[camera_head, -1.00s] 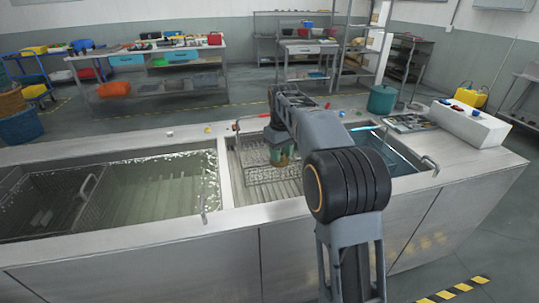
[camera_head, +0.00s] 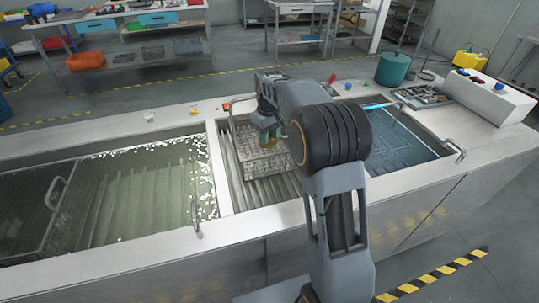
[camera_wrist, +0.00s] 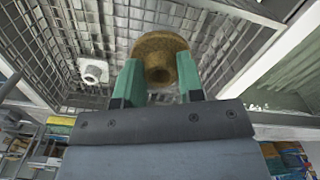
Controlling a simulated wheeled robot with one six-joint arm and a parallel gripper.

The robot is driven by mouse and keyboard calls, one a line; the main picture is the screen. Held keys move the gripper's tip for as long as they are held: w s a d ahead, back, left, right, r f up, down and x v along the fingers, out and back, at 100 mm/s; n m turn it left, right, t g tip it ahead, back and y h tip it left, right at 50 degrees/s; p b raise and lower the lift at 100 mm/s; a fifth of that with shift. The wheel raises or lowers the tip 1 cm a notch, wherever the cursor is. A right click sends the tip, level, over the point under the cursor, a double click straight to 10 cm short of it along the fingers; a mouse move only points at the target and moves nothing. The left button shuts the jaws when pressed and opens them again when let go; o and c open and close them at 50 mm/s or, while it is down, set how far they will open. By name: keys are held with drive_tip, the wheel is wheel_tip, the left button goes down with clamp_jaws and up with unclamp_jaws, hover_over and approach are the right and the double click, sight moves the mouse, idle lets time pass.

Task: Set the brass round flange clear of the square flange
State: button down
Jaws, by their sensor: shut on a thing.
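The brass round flange (camera_wrist: 157,49) is between the green fingers of my gripper (camera_wrist: 160,78) in the wrist view, which are shut on it. Its round rim faces the camera, with a dark centre hole. The pale square flange (camera_wrist: 93,71) lies apart from it, to the left in the wrist view, against the basket mesh. In the head view my gripper (camera_head: 269,136) is over the wire basket (camera_head: 270,163) in the middle basin. The brass flange is small there and partly hidden, and the square flange cannot be made out.
The left basin (camera_head: 140,195) holds liquid and a mesh basket (camera_head: 50,215). The right basin (camera_head: 400,140) holds blue liquid. A teal pot (camera_head: 392,68), a tray of parts (camera_head: 424,96) and a white control box (camera_head: 490,95) stand on the counter. The front counter rim is clear.

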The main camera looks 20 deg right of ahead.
drive_tip(key=shift+f+b, duration=0.3)
drive_tip(key=shift+f, duration=4.2)
drive_tip(key=shift+f, duration=0.1)
drive_tip(key=c, duration=0.7)
unclamp_jaws()
drive_tip(key=shift+c, duration=0.2)
